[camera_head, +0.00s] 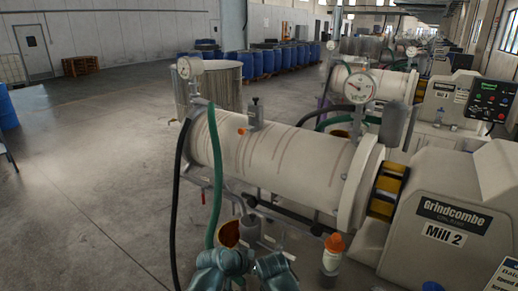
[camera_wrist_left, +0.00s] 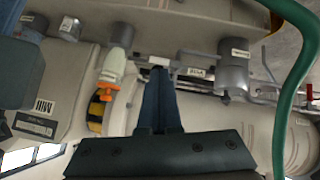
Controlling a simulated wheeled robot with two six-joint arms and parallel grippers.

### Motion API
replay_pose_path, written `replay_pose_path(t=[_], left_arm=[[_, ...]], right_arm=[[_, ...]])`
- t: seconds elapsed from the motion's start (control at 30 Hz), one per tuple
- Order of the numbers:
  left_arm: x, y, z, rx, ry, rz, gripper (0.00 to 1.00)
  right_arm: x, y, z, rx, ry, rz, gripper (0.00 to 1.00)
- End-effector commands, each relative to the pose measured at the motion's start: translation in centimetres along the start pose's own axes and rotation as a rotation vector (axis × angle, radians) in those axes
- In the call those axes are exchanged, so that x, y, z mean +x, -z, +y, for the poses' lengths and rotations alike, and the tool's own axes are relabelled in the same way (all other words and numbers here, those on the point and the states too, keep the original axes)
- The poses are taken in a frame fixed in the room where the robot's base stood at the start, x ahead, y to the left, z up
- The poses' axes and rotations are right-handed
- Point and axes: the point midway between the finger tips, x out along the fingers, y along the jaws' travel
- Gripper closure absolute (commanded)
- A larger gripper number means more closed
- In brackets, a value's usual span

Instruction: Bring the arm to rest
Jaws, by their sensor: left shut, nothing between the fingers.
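My left arm (camera_head: 225,265) shows at the bottom of the head view as teal links, low in front of the mill. In the wrist view my left gripper (camera_wrist_left: 159,72) has its two dark blue fingers together, with nothing between them. The fingers point at the mill's underside fittings, whose labels appear upside down. I cannot tell how far the tips are from these fittings. The gripper's fingers are not clear in the head view. My right gripper is in neither view.
Mill 2's cream cylinder (camera_head: 285,155) stands ahead, with a gauge (camera_head: 359,86) on top. A green hose (camera_head: 217,175) and a black hose (camera_head: 176,200) hang near my arm. An orange-topped fitting (camera_head: 333,250) is to its right. Open floor (camera_head: 90,190) lies left; blue drums (camera_head: 270,60) stand behind.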

Motion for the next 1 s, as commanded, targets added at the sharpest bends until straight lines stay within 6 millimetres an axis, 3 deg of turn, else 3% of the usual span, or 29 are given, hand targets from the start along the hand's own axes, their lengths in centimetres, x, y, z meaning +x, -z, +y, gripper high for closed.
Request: replay_pose_path(t=[0.03,0.2,0.63,1.0], left_arm=[[-0.4,-1.6,-1.9,-0.033,0.038,-0.075,1.00],[-2.5,-6.7,-6.6,-0.147,0.166,-0.300,1.00],[-9.1,-14.3,-13.6,-0.399,0.453,-0.631,1.00],[-7.2,-14.9,-6.7,-0.223,0.417,-0.732,1.00]], right_arm=[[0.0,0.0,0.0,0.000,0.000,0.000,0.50],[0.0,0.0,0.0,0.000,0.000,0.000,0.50],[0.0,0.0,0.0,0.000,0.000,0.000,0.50],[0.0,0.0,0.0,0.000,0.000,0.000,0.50]])
